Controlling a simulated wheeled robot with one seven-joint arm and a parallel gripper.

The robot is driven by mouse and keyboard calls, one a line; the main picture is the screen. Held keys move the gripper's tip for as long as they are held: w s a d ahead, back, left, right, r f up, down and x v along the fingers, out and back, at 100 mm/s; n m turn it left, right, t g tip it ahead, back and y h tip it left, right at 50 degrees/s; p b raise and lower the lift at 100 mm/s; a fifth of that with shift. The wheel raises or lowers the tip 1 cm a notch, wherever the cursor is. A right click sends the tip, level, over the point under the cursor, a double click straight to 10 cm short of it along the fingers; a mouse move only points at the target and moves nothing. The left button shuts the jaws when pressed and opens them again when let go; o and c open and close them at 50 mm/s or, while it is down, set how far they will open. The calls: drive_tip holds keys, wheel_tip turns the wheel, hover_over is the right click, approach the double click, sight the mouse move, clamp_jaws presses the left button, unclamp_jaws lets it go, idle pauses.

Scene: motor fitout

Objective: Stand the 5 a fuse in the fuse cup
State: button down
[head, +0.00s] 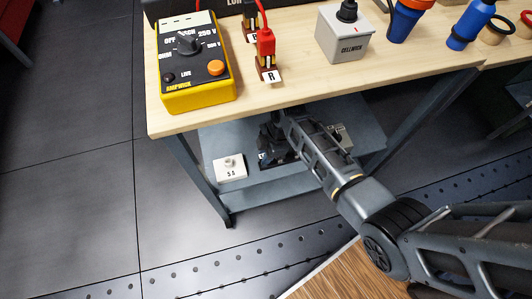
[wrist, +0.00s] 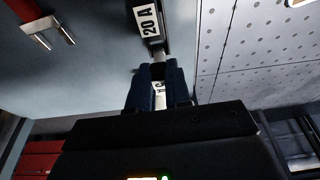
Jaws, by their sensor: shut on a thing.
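My gripper shows in the wrist view (wrist: 158,88), its two dark fingers closed on a narrow piece with a white label (wrist: 159,97). Only part of the label's marking shows, so I cannot tell whether it is the 5 A fuse. A piece labelled 20 A (wrist: 149,20) lies just beyond the fingertips. In the head view my arm reaches under the bench top to the lower shelf (head: 212,140), and the arm and shadow hide the fingertips. I cannot identify the fuse cup for certain. A blue cup with an orange rim (head: 404,20) stands on the bench.
A white block marked 5.5 (head: 230,169) sits on the shelf left of my arm. The bench top (head: 300,92) holds a yellow meter (head: 198,95), a red-topped post marked R (head: 266,55) and a grey box (head: 344,38). The wrist view shows a red piece with metal prongs (wrist: 42,27).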

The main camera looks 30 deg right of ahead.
drive_tip(key=shift+f+b, duration=0.8)
drive_tip(key=shift+f, duration=0.3)
drive_tip(key=c, duration=1)
unclamp_jaws()
drive_tip(key=shift+r, duration=0.15)
drive_tip(key=p+v, duration=0.1)
drive_tip(key=v, duration=0.6)
drive_tip(key=shift+d+r+p, duration=0.15)
drive_tip(key=shift+r+p, duration=0.15)
drive_tip(key=shift+p, duration=0.1)
drive_tip(key=shift+s, duration=0.1)
